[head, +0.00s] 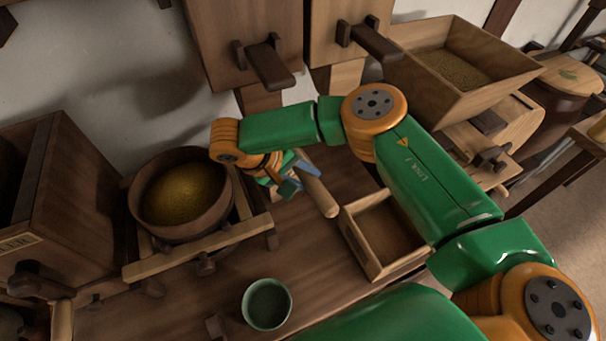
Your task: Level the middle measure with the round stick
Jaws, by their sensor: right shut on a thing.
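The round stick (318,194) is a pale wooden rod, slanting over the bench in the middle of the head view. My right gripper (286,184) is shut on it; its wrist partly hides the hold. A round brown wooden tub (196,231) stands to the left of the gripper, with yellow grain (184,194) inside, on a wooden frame. I cannot tell from this view which vessel is the middle measure. The stick is to the right of the tub and apart from it. My left gripper is not in view.
A green cup (267,325) stands at the front of the bench (320,258). An open square wooden box (361,246) is right of the stick, close to my right arm. A grain hopper (478,83) is at the back right. A dark wooden bin (75,185) is at the left.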

